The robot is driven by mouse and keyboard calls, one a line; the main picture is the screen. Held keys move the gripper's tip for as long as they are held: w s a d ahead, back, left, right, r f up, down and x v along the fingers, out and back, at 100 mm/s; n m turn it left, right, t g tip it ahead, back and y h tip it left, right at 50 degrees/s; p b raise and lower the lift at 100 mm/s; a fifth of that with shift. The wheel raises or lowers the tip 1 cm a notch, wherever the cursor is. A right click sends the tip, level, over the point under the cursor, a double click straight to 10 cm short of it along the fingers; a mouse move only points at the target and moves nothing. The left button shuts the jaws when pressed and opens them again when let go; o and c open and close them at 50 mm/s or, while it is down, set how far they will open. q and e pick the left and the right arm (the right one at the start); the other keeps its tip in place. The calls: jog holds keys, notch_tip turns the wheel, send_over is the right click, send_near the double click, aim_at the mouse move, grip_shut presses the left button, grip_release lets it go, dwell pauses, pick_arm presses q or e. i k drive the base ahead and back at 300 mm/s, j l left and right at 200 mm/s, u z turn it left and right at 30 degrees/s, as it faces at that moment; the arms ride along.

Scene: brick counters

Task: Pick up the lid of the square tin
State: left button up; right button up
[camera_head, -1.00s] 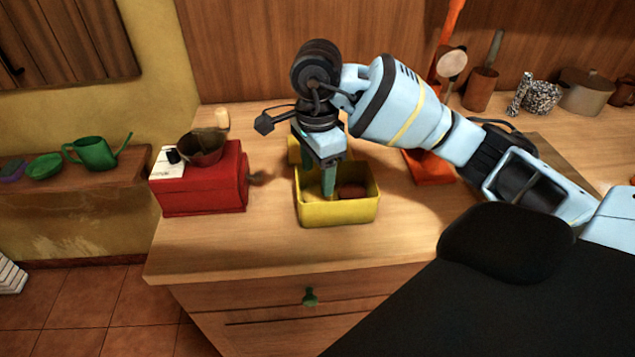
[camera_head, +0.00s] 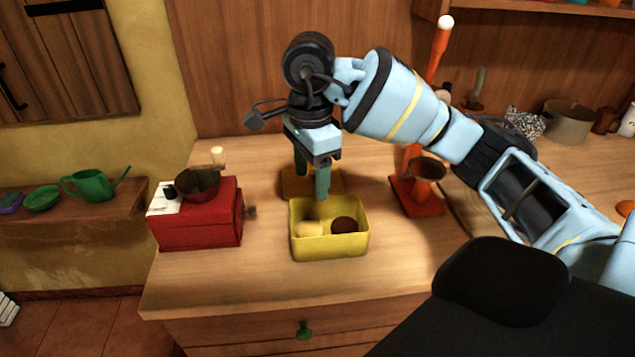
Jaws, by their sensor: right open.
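The square tin (camera_head: 330,246) is yellow and stands open on the wooden counter. A pale round thing (camera_head: 309,229) and a dark reddish-brown round thing (camera_head: 345,225) lie inside it. I cannot tell whether the fingertips touch the lid. My left gripper is not in view.
A red grinder-like box (camera_head: 200,228) with a dark bowl on top stands left of the tin. A red-orange stand (camera_head: 415,198) with a dark cup is to the right. Pots stand at the back right. Bare counter lies in front of the tin.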

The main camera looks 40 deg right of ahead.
aim_at(295, 185)
jog(key=z, duration=1.15)
